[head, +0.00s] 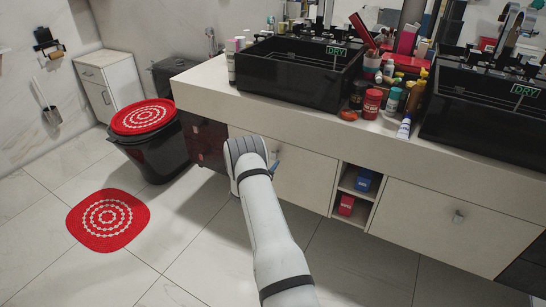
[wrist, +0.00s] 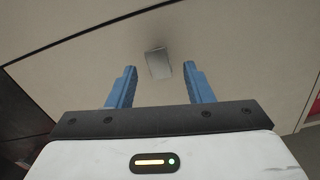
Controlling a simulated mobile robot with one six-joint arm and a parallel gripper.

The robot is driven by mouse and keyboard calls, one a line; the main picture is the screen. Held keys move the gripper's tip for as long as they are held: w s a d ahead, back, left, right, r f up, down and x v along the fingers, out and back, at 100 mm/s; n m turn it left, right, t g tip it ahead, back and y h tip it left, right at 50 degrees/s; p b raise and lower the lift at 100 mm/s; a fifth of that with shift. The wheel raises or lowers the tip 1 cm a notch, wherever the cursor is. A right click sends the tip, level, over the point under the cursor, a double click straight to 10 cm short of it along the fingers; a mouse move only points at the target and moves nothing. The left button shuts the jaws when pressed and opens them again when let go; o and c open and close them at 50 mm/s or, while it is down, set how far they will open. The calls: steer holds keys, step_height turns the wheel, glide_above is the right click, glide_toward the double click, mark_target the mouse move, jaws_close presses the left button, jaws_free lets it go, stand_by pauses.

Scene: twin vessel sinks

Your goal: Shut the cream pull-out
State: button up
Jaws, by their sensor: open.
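The cream pull-out (head: 308,178) is a flat cream front in the vanity under the left sink. In the wrist view its front (wrist: 225,40) fills most of the picture, with a small grey metal handle (wrist: 158,62). My gripper (head: 275,161) is in front of this cream front in the head view. In the wrist view my gripper (wrist: 160,68) has its two blue fingers apart, with the handle appearing between and just beyond the fingertips. No contact can be made out. My arm hides part of the front in the head view, and how far it stands out is unclear.
A second cream front (head: 420,215) with a handle is at right, past an open cubby (head: 352,190) holding small boxes. The countertop (head: 205,82) overhangs, with bottles and two black sinks above.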

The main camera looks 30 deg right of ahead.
steer(key=shift+v, duration=1.45)
steer(key=s+a+r+m+g+y+p, duration=0.1)
steer(key=s+a+r+m+g+p, duration=0.3)
steer(key=r, duration=0.7)
steer(key=s+a+r+m+g+y+p, duration=0.2)
steer(key=s+r+m, duration=0.2)
steer(key=s+r, duration=0.45)
steer(key=s+a+r+m+g+y+p, duration=0.1)
steer(key=s+a+r+m+g+p, duration=0.2)
steer(key=r, duration=0.9)
steer(key=s+a+r+m+t+y+p, duration=0.1)
steer(key=s+a+r+m+y+p, duration=0.4)
steer(key=s+a+r, duration=0.3)
steer(key=s+a+r+m+t+y+p, duration=0.2)
steer(key=s+a+r+m+y+p, duration=0.3)
steer(key=s+a, duration=1)
steer(key=shift+s+a+r+y+p, duration=0.35)
steer(key=shift+a+r+y, duration=0.6)
steer(key=shift+r, duration=1)
